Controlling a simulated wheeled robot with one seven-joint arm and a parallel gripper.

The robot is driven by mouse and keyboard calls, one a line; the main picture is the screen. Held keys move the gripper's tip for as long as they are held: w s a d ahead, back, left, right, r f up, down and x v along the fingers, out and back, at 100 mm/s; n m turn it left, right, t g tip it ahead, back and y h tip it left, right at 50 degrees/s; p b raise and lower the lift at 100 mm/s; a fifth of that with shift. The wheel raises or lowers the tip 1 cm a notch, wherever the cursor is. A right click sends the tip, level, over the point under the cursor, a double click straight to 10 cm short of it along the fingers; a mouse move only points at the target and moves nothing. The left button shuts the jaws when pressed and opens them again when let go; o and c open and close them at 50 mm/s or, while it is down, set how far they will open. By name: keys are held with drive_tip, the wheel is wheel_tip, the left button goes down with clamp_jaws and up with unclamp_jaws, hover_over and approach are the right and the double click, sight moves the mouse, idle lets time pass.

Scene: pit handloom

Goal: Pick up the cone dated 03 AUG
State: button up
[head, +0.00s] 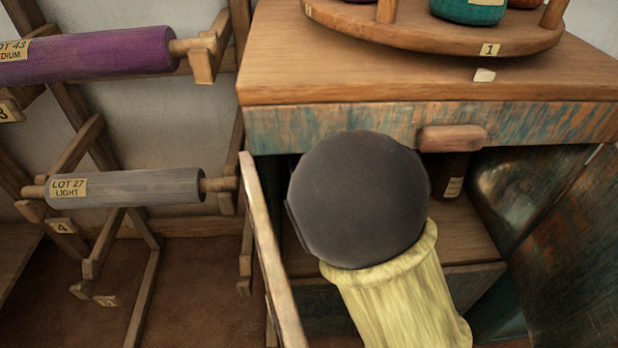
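No label reading 03 AUG can be made out. A dark brown-red object (446,172) with a pale label stands inside the open cabinet, below the drawer handle. It may be a cone; its label is too small to read and my arm hides part of it. A teal object (468,10) stands on the round turntable (420,30), cut off by the top edge. My arm, a dark round joint and a yellow sleeve, covers the middle of the cabinet opening. My gripper does not show.
The cabinet (300,75) has a closed drawer (330,122) with a wooden handle (452,138). An open door (262,240) stands left of the opening. At left, racks hold a purple roll (100,54) and a grey roll (140,188), marked LOT 27 LIGHT.

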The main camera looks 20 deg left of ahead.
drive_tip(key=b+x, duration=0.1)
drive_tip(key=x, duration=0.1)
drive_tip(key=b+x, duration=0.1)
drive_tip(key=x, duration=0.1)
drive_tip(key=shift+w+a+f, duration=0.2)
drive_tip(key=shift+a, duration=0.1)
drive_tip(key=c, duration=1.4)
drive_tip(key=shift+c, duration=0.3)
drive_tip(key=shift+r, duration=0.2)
